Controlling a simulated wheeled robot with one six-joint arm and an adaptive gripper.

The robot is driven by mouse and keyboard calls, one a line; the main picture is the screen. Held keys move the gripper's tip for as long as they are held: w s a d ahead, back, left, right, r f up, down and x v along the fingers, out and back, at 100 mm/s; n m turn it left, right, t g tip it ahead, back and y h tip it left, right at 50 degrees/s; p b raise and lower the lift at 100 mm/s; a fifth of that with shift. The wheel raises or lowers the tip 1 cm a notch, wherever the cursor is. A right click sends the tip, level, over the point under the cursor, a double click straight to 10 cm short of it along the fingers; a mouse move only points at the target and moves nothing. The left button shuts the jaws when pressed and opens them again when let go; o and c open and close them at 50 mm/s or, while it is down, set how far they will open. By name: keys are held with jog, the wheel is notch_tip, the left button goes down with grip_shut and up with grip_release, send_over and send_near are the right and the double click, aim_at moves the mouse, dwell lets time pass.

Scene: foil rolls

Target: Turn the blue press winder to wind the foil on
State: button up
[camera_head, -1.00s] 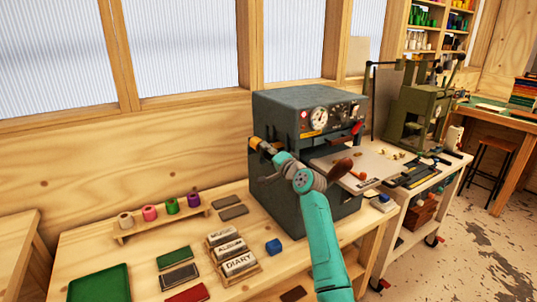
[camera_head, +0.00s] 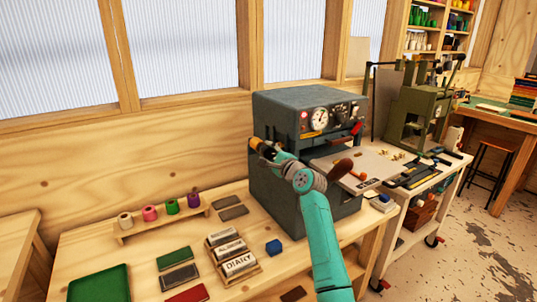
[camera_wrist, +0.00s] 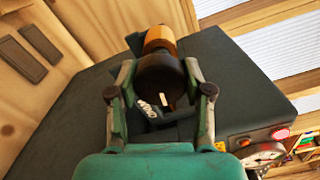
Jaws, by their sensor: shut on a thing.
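The blue-grey press (camera_head: 285,110) stands on the wooden bench. On its left side a gold foil roll (camera_wrist: 162,40) ends in a dark round winder knob (camera_wrist: 162,82). In the head view the gold roll (camera_head: 255,143) shows only in part at the press's upper left edge, beside my gripper (camera_head: 268,150). In the wrist view my gripper (camera_wrist: 160,92) has one finger on each side of the dark knob and is shut on it. The far side of the knob is hidden.
A rack holds white, pink, green and purple rolls (camera_head: 172,206) at the left. Label blocks (camera_head: 240,264), a small blue block (camera_head: 273,246) and a green tray (camera_head: 100,283) lie on the bench. A green machine (camera_head: 420,100) stands to the right.

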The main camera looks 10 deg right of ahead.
dwell(0.3)
jog(key=o, duration=1.2)
jog(key=v, duration=1.2)
